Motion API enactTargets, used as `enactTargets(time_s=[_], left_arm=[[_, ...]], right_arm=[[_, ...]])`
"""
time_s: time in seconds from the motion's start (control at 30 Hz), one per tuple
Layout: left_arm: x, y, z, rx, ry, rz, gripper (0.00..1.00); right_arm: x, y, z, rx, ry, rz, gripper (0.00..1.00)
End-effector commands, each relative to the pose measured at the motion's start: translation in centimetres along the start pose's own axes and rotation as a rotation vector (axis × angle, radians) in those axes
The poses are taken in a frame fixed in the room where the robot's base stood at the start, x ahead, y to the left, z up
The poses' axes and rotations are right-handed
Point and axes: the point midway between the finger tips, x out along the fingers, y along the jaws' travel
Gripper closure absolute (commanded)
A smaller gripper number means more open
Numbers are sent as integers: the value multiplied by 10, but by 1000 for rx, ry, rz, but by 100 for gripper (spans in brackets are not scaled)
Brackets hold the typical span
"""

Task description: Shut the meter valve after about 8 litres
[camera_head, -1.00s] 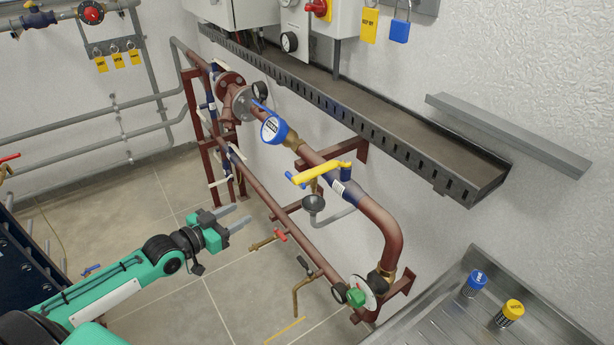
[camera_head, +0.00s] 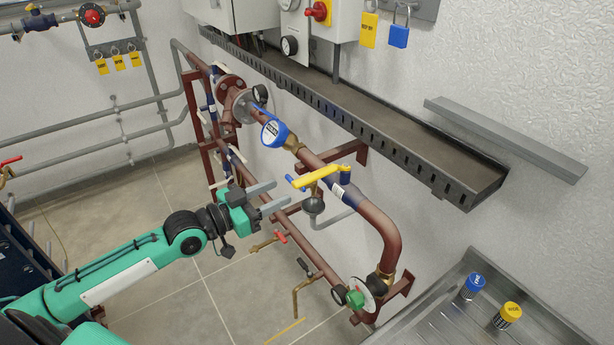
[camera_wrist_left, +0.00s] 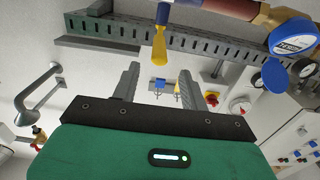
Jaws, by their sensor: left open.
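The water meter (camera_head: 274,132), with a blue ring and a pale face, sits on the brown pipe along the wall; its digits are too small to read. Right of it on the same pipe is a valve with a yellow lever handle (camera_head: 316,178). My left gripper (camera_head: 281,194) is open and empty, its fingertips just left of and slightly below the lever's free end, apart from it. In the left wrist view the yellow lever (camera_wrist_left: 160,45) hangs above the gap between the fingers, and the meter (camera_wrist_left: 292,42) is at upper right. My right gripper is out of view.
A grey cable tray (camera_head: 400,145) runs along the wall behind the pipe. A lower brown pipe (camera_head: 316,258) with small red-handled and black-handled taps lies below. A dark funnel (camera_head: 313,205) hangs under the lever. A metal bench (camera_head: 465,320) stands at lower right.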

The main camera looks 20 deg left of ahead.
Motion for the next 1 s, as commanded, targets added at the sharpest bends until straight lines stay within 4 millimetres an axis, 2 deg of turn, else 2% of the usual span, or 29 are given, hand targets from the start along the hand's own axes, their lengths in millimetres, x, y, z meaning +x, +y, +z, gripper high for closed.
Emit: enactTargets(time_s=[0.6, 0.77, 1.0], left_arm=[[82, 0, -2, -1, 1, 0, 55], [91, 1, -1, 1, 0, 2, 55], [92, 1, 0, 1, -1, 2, 55]], right_arm=[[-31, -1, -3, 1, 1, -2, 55], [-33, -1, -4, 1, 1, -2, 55], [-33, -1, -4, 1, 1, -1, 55]])
